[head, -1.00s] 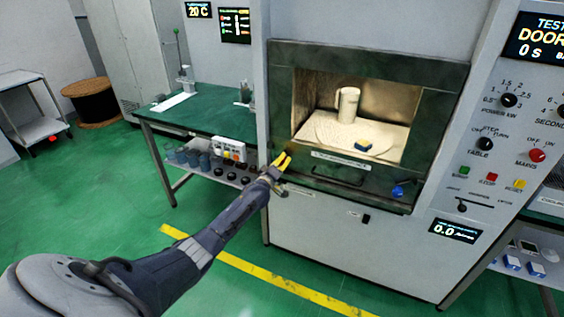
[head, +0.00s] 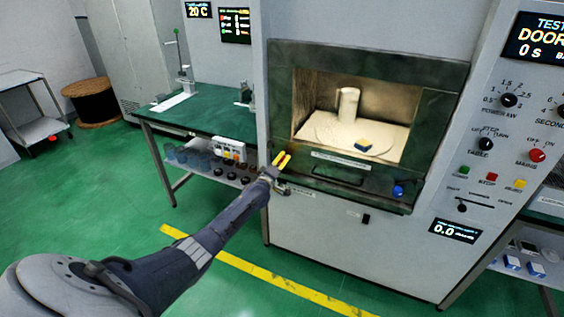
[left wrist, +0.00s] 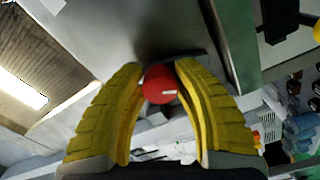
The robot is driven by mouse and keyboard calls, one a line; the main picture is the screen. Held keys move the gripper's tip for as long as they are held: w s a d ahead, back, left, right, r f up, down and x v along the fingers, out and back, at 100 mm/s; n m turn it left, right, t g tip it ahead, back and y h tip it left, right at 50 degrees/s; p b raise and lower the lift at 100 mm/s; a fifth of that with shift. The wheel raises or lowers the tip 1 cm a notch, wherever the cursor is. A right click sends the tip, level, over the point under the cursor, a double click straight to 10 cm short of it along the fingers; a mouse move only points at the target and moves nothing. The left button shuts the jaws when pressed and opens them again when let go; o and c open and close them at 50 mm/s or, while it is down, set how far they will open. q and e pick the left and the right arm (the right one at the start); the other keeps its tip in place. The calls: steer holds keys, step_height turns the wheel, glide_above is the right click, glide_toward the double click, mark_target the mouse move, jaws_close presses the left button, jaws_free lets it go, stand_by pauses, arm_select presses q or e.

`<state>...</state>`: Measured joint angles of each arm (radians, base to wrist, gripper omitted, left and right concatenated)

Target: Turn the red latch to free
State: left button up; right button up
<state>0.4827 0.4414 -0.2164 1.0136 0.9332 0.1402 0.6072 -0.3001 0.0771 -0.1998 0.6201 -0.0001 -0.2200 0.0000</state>
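The red latch (left wrist: 160,85) shows in the left wrist view as a round red knob with a small white mark. It sits between the tips of the two yellow fingers of my left gripper (left wrist: 160,75), which look closed onto its sides. In the head view my left gripper (head: 282,161) is at the lower left corner of the microwave's front frame, and the latch is hidden there by the fingers. My right gripper is not in view.
A green-topped bench (head: 210,121) stands to the left of the gripper.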

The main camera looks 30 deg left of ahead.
arm_select(q)
steer(key=o, duration=0.6)
steer(key=shift+c, duration=0.2)
steer(key=shift+s+d+f, duration=0.1)
steer(key=shift+s+d, duration=0.05)
steer(key=shift+s, duration=0.25)
steer(key=s+d, duration=0.1)
steer(key=s, duration=1)
steer(key=shift+s, duration=0.1)
